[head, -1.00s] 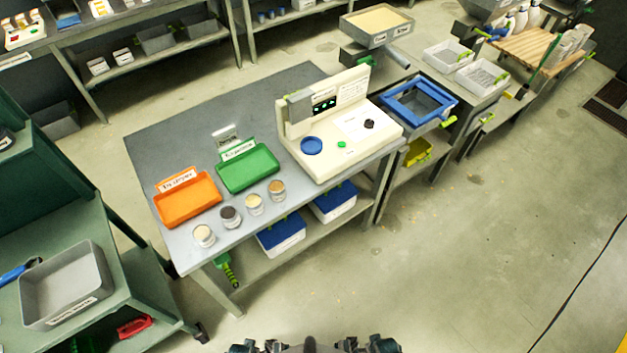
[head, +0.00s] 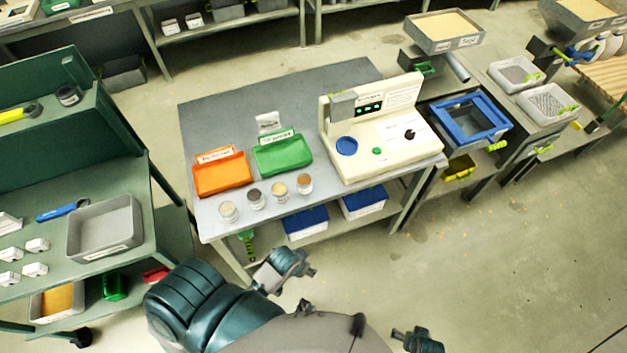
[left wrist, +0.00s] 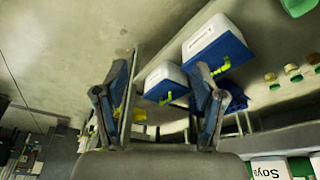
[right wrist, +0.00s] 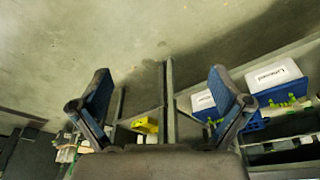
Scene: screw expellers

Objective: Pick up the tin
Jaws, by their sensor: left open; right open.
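Several small tins stand upright in a slanting row at the table's front edge in the head view: a pale one (head: 229,212) at the left, a dark-topped one (head: 255,199), a cream-topped one (head: 280,190) and a tan-topped one (head: 304,184) at the right. I cannot tell which is meant. My left gripper (left wrist: 160,82) is open and empty, its fingers spread; in the head view it is low, in front of the table and apart from the tins. My right gripper (right wrist: 160,82) is open and empty, well away from the tins.
An orange tray (head: 222,176) and a green tray (head: 283,155) lie behind the tins. A cream machine (head: 385,140) stands to their right on the grey table (head: 222,115). Blue-lidded boxes (head: 305,222) sit on its lower shelf. A green bench (head: 110,200) stands at the left.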

